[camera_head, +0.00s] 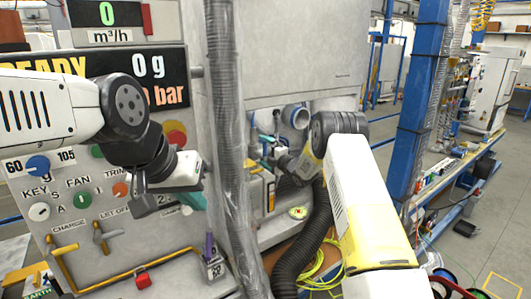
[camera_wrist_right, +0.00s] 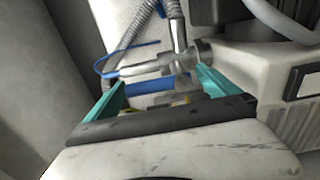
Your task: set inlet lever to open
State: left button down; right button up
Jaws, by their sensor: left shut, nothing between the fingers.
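No lever in view has a readable "inlet" label. In the right wrist view, a silver valve (camera_wrist_right: 165,66) with a thin blue lever (camera_wrist_right: 128,46) is beyond my right gripper (camera_wrist_right: 160,78). Its teal fingers are spread apart, and I cannot tell whether they touch the valve. In the head view, my right gripper (camera_head: 276,152) reaches into the machine's recess, partly hidden by its own wrist. My left gripper (camera_head: 192,200) is shut and empty before the control panel. On that panel are a CHARGE lever (camera_head: 62,248) and a LET OFF lever (camera_head: 104,237), both yellowish.
A grey corrugated hose (camera_head: 226,130) runs vertically between my arms. A dark hose (camera_head: 308,245) and yellow cable (camera_head: 326,262) lie below the right arm. A red-handled valve (camera_head: 143,281) and a purple handle (camera_head: 209,245) are low on the panel. A blue post (camera_head: 414,105) stands right.

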jog(key=v, duration=0.7)
jog(key=shift+s+d, duration=0.25)
jog(key=shift+s, duration=0.05)
jog(key=shift+r, duration=0.15)
jog(key=s+d+r+m+h, duration=0.2)
jog(key=d+r+m+h, duration=0.35)
jog(key=r, duration=0.45)
jog(key=s+d+r+m+g+h, duration=0.1)
jog(key=s+d+r+m+h, duration=0.1)
jog(key=s+d+r+m, duration=0.3)
jog(key=s+d+r+m+g+h, duration=0.15)
jog(key=s+m, duration=0.25)
jog(key=s, duration=0.4)
jog(key=s+f+m+g, duration=0.2)
jog(key=s+m+g, duration=0.4)
jog(key=s, duration=2.9)
jog(key=m, duration=0.4)
jog(key=shift+f+y, duration=0.25)
jog(key=shift+y, duration=0.05)
jog(key=shift+d, duration=0.1)
